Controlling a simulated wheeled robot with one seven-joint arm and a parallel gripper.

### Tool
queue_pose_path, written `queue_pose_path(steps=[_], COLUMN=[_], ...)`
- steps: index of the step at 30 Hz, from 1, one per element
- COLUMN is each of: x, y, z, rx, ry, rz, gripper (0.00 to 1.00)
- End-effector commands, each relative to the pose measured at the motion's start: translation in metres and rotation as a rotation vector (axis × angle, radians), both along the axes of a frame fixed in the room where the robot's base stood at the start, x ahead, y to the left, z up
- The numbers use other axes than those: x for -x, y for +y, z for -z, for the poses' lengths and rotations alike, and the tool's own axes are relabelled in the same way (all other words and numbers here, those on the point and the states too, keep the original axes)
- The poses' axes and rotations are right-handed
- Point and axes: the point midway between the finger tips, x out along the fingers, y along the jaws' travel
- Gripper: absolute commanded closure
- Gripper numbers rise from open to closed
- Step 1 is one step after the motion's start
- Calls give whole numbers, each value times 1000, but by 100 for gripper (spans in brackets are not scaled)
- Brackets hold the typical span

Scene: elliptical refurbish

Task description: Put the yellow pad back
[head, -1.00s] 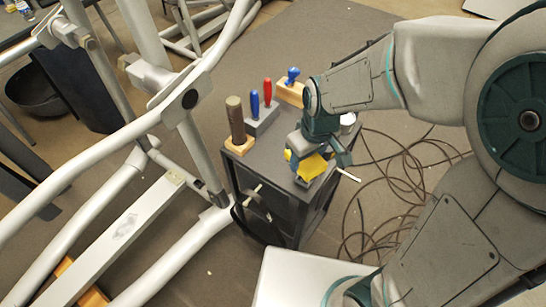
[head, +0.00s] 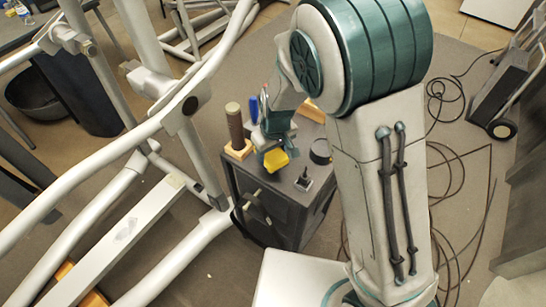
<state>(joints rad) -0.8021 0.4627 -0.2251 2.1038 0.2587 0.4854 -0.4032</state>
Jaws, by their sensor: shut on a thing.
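The yellow pad (head: 275,159) is at the end of my gripper (head: 273,147), above the left part of the dark cabinet top. My gripper is shut on it, though the fingers are small and partly hidden by my wrist. I cannot tell whether the pad touches anything below.
The dark cabinet (head: 270,208) also bears a brown cylinder on a wooden base (head: 236,130), a blue-handled tool (head: 254,108), a black round thing (head: 320,152) and a wooden block (head: 312,111). Grey exercise-machine frames (head: 190,150) stand left. Cables (head: 460,165) lie on the floor right.

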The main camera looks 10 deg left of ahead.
Motion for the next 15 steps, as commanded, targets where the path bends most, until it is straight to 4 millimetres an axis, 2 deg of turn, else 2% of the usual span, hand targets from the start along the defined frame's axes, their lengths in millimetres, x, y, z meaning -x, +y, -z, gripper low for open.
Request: queue_pose_path(steps=[3, 7, 15], x=[1, 0, 0], y=[-2, -2, -1], z=[18, 32, 36], rx=[6, 3, 1], ry=[4, 2, 0], rz=[1, 1, 1], gripper=[61, 61, 61])
